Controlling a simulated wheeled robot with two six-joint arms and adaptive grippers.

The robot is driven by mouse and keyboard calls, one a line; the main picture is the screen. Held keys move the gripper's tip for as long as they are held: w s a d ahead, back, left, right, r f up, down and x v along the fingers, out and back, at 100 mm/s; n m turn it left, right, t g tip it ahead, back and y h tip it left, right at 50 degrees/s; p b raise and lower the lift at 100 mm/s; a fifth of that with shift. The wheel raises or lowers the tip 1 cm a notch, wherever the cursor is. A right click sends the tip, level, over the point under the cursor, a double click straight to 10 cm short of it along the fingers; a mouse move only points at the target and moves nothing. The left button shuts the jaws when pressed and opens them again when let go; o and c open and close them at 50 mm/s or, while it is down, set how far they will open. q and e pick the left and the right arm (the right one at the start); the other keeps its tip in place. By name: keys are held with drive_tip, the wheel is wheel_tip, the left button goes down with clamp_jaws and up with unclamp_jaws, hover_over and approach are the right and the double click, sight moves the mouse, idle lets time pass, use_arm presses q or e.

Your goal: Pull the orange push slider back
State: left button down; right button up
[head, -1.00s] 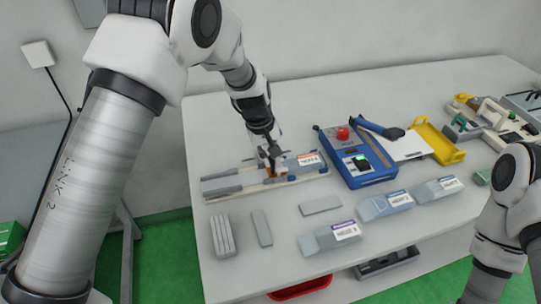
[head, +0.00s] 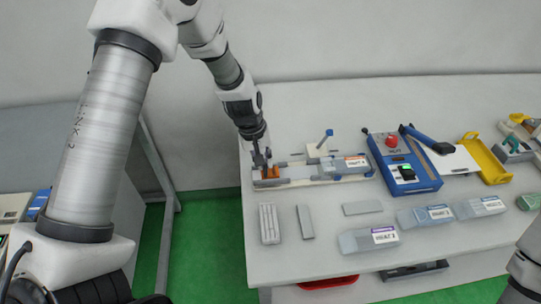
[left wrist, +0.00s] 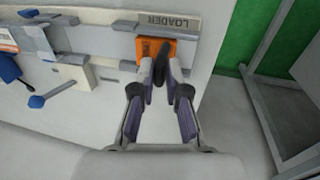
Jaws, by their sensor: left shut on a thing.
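The orange push slider (head: 268,173) sits at the left end of the loader track (head: 300,181) in the head view. The left wrist view shows it as an orange block (left wrist: 152,51) beside the LOADER lettering, with a dark upright handle (left wrist: 161,58). My left gripper (head: 262,163) is over the slider. Its fingers (left wrist: 159,72) are closed around the handle. The fingers hide part of the orange block. My right gripper is outside both views; only part of my right arm shows at the lower right.
A white block with a blue-tipped lever (head: 318,150) stands mid-track, with a labelled grey box (head: 356,162) right of it. A blue machine (head: 403,165) with a red button stands further right. Grey pieces (head: 305,221) and labelled boxes (head: 369,240) lie in front.

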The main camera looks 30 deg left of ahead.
use_arm(q)
drive_tip(key=shift+f, duration=0.1)
drive_tip(key=c, duration=1.2)
unclamp_jaws()
drive_tip(key=shift+a, duration=0.15)
drive_tip(key=shift+a+f, duration=0.1)
drive_tip(key=shift+a, duration=0.1)
drive_tip(key=shift+r, duration=0.3)
wheel_tip(320, 180, up, 11)
drive_tip(key=s+a, duration=0.1)
drive_tip(key=a, duration=0.1)
drive_tip(key=shift+s, duration=0.15)
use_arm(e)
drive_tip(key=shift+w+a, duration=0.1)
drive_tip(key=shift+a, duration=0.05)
